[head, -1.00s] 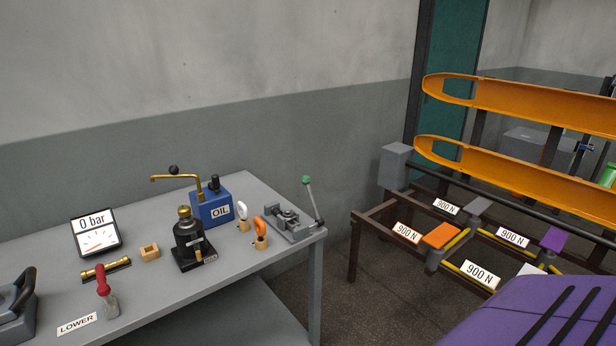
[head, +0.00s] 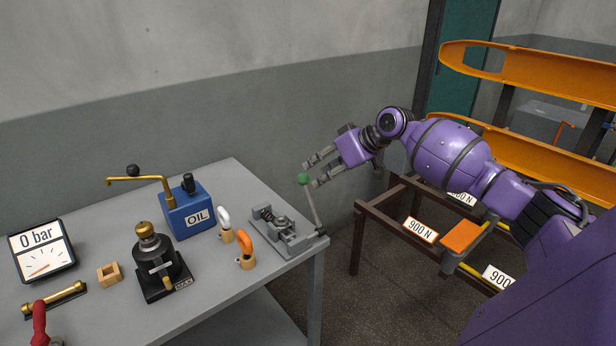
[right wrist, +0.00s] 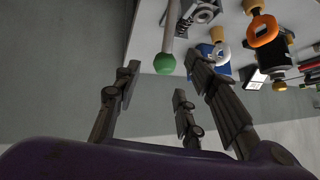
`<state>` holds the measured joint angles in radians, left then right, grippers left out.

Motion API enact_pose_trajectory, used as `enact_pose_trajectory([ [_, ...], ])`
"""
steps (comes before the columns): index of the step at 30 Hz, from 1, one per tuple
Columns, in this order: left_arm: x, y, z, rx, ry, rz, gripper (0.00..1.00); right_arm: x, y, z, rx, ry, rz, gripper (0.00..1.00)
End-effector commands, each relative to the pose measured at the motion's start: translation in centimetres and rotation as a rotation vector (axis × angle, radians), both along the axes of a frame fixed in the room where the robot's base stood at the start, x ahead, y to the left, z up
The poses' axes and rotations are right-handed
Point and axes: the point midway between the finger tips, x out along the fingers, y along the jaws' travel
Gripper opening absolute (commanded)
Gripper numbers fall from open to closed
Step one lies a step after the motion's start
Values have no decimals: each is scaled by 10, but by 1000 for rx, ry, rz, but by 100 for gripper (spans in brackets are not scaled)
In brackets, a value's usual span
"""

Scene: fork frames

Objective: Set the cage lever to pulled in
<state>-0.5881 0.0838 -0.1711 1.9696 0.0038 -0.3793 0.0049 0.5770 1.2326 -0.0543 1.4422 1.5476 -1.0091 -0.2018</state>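The lever (head: 311,203) stands on a grey metal fixture (head: 280,232) at the right end of the table. It leans up and has a green knob (head: 304,179) at its top. The knob also shows in the right wrist view (right wrist: 165,63). My right gripper (head: 311,174) comes in from the right at knob height, fingers spread and empty. In the right wrist view its fingertips (right wrist: 163,77) lie either side of the knob, which sits around the tips with visible gaps. My left gripper is not in view.
The grey table (head: 233,285) also bears a blue oil box (head: 187,210), a black jack-like device (head: 160,262), a white clip (head: 225,224), an orange clip (head: 245,249) and a gauge (head: 41,250). A brown frame (head: 360,240) with orange beams (head: 520,80) stands right.

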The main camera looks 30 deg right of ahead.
Motion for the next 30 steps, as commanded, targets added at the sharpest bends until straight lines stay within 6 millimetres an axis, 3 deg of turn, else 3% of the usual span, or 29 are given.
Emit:
enact_pose_trajectory([
  [15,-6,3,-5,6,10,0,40,45,23,-46,6,0,0,38],
  [26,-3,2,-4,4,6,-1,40,50,25,-53,3,0,0,38],
  [30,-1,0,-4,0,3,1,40,50,25,-53,3,0,0,23],
])
